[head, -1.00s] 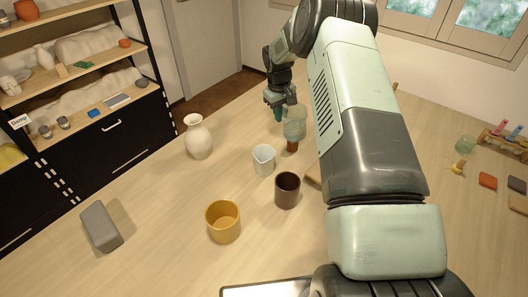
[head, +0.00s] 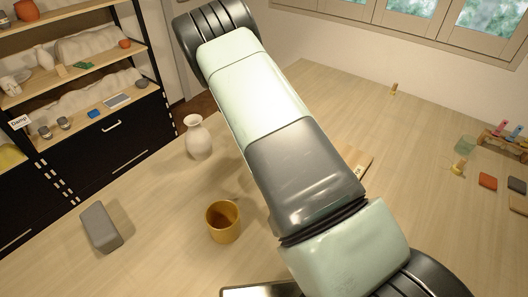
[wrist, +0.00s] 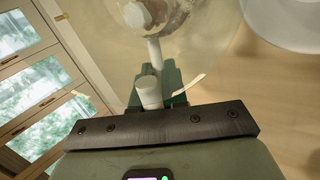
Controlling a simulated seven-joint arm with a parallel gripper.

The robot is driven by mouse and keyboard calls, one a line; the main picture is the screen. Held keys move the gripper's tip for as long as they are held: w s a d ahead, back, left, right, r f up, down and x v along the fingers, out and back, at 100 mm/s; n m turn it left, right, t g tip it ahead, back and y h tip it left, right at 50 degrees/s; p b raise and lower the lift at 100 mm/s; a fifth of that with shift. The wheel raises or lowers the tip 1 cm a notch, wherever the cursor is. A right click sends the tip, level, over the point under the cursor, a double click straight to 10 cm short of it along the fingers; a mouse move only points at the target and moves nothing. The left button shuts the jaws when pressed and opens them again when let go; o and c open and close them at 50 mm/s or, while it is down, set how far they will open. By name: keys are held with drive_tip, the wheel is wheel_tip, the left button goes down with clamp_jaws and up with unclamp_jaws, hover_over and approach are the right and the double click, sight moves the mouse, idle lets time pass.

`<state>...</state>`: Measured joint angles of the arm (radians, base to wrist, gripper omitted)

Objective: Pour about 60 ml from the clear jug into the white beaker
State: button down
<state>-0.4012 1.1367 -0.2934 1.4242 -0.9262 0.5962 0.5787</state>
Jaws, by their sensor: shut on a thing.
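My gripper (wrist: 152,88) is in the wrist view, its green fingers shut on the pale handle of the clear jug (wrist: 192,48). The see-through jug body fills the top middle of that view, with a brown and whitish patch seen in or through it. The wrist view is strongly tilted against the room. A whitish round rim at the top right, cut by the frame edge, looks like the white beaker (wrist: 290,22). I cannot tell whether liquid is flowing. In the head view my arm hides the gripper, jug and beaker.
An ochre cup (head: 223,224) stands in front on the table, with a white vase (head: 198,138) behind it. A grey block (head: 101,227) lies at the left. A small glass (head: 465,145) and a rack of coloured pegs (head: 507,137) are at the right. The right-hand tabletop is mostly clear.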

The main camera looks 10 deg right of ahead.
drive_tip(key=shift+w+d+r+t+h+p, duration=0.15)
drive_tip(key=shift+r+t+h, duration=0.35)
drive_tip(key=shift+h, duration=0.3)
drive_tip(key=shift+s+a+r+t+h+p, duration=0.15)
drive_tip(key=shift+r+t+h, duration=0.25)
drive_tip(key=shift+r+h, duration=0.3)
drive_tip(key=shift+f+t+h+p, duration=0.35)
drive_tip(key=shift+t+h, duration=0.15)
drive_tip(key=shift+h, duration=0.4)
drive_tip(key=shift+s+a+r+p, duration=0.1)
drive_tip(key=shift+p, duration=0.45)
drive_tip(key=shift+s+a+r+t+h+p, duration=0.15)
drive_tip(key=shift+a+r+t+h+p, duration=0.15)
drive_tip(key=shift+h+p, duration=0.2)
drive_tip(key=shift+r, duration=0.2)
idle(0.7)
drive_tip(key=shift+d+f, duration=0.15)
drive_tip(key=shift+d, duration=0.35)
drive_tip(key=shift+w+d+f+g+y, duration=0.1)
drive_tip(key=shift+w+g+y, duration=0.15)
drive_tip(key=shift+y, duration=0.25)
drive_tip(key=shift+w+d+f+g+y, duration=0.1)
drive_tip(key=shift+g+y, duration=0.15)
drive_tip(key=shift+y, duration=0.25)
drive_tip(key=shift+s+g+y, duration=0.1)
drive_tip(key=shift+g+y, duration=0.2)
drive_tip(key=shift+a+f+g+y, duration=0.1)
drive_tip(key=shift+f+g+y, duration=0.65)
drive_tip(key=shift+y, duration=0.35)
